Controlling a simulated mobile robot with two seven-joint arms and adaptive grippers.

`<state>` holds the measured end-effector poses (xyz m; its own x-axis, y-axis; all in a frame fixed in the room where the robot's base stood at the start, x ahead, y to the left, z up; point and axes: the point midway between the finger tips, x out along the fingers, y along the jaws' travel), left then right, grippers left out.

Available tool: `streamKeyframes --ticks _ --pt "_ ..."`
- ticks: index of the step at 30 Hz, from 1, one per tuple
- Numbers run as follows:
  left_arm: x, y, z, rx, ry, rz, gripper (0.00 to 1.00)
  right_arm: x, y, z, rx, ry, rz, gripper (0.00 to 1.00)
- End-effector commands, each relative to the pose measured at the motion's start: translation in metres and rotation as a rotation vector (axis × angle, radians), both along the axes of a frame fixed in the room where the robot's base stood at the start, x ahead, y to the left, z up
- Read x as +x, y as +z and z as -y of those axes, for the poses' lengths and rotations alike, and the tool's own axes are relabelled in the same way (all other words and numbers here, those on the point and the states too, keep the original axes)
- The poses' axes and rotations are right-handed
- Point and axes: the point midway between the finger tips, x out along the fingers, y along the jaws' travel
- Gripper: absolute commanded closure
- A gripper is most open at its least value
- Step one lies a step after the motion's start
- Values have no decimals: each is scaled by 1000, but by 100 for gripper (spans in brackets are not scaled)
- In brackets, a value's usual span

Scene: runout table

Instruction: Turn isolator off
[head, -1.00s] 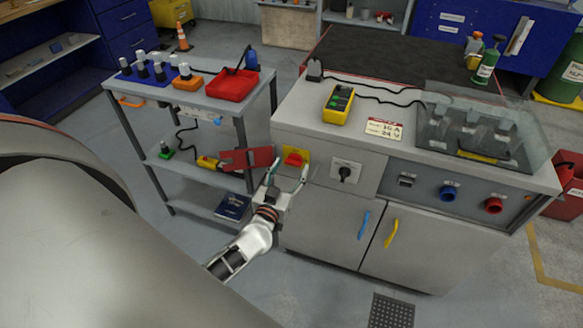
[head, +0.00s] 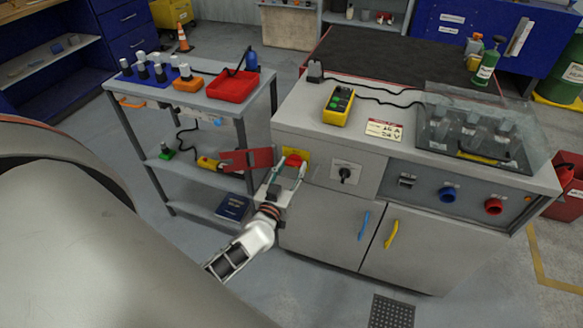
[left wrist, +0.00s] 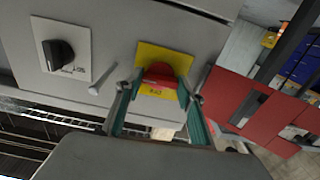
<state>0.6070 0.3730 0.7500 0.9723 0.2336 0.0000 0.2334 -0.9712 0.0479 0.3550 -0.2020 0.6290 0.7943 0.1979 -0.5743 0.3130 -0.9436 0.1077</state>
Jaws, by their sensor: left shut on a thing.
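The isolator is a red rotary handle (head: 294,160) on a yellow plate (head: 305,154), on the front of the grey bench. It also shows in the left wrist view as a red knob (left wrist: 161,76) on its yellow plate (left wrist: 150,54). My left gripper (head: 287,171) is at the isolator, its fingers on either side of the red handle and shut on it. In the left wrist view the left gripper (left wrist: 160,100) has one teal-padded finger at each side of the knob. The fingers hide part of the handle. My right gripper is not in view.
A black rotary switch (head: 345,174) on a white plate is right of the isolator. A red panel (head: 247,159) stands close on its left, by the grey shelf cart (head: 222,104). Blue (head: 363,225) and yellow (head: 391,234) door handles are below.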

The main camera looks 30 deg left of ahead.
Motion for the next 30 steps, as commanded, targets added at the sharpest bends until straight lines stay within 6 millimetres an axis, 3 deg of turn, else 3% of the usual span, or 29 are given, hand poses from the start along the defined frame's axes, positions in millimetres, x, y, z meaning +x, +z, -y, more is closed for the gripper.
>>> streamKeyframes --ticks 15,30 --pt "0 2 0 -389 -1 93 83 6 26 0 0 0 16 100" --pt "0 1 0 -853 -1 205 83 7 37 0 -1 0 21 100"
